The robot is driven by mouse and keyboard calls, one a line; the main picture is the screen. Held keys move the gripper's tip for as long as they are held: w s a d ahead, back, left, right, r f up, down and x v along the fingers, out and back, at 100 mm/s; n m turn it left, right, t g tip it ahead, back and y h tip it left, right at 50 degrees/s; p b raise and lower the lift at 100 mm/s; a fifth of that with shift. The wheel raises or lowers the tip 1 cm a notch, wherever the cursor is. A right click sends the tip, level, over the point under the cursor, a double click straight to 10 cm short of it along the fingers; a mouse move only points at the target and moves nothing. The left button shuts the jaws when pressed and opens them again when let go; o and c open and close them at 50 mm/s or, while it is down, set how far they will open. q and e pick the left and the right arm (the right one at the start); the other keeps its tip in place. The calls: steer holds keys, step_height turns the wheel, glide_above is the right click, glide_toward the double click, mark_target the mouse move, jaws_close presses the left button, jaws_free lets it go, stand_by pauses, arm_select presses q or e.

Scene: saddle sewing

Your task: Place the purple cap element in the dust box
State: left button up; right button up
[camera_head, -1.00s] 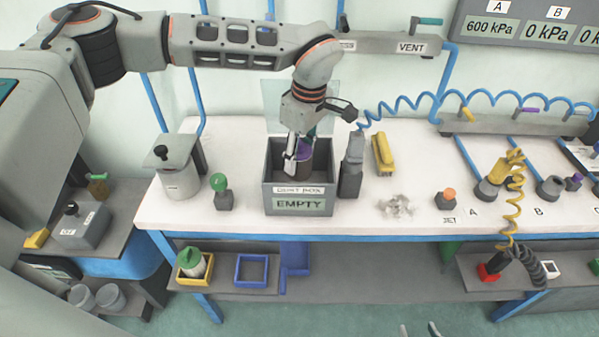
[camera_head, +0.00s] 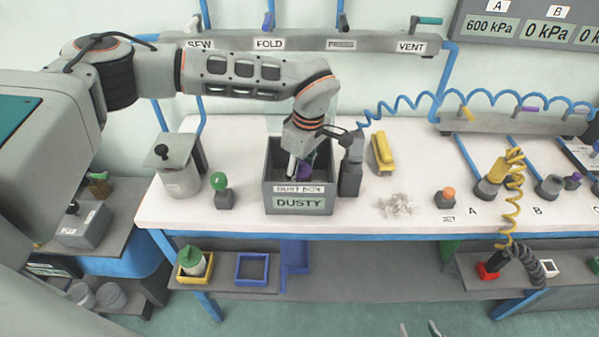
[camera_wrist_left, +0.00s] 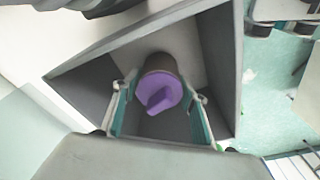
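The purple cap element (camera_head: 306,170) is inside the grey dust box (camera_head: 297,190), mostly hidden by my left arm in the head view. In the left wrist view the purple cap element (camera_wrist_left: 160,92), with a brown cylindrical body, sits within the walls of the dust box (camera_wrist_left: 222,60). My left gripper (camera_wrist_left: 162,112) reaches down into the box; its fingers are spread on either side of the cap with gaps showing. My right gripper (camera_head: 419,330) barely shows at the bottom edge of the head view, tips apart and empty.
A dark grey block (camera_head: 350,178) stands close to the box's right side. A green-knobbed piece (camera_head: 221,190) and a metal canister (camera_head: 178,170) stand to its left. A yellow tool (camera_head: 382,154) and crumpled scraps (camera_head: 395,206) lie to the right. The front table edge is clear.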

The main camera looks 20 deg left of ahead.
mark_target(304, 172)
arm_select(q)
steer(key=shift+o, duration=0.9)
steer(key=shift+r, duration=0.15)
steer(key=shift+r, duration=0.35)
step_height(304, 172, up, 11)
steer(key=d, duration=0.1)
steer(key=shift+s+d+r+b, duration=0.15)
steer(key=shift+s+d+b, duration=0.05)
steer(key=shift+b, duration=0.25)
steer(key=shift+s, duration=0.1)
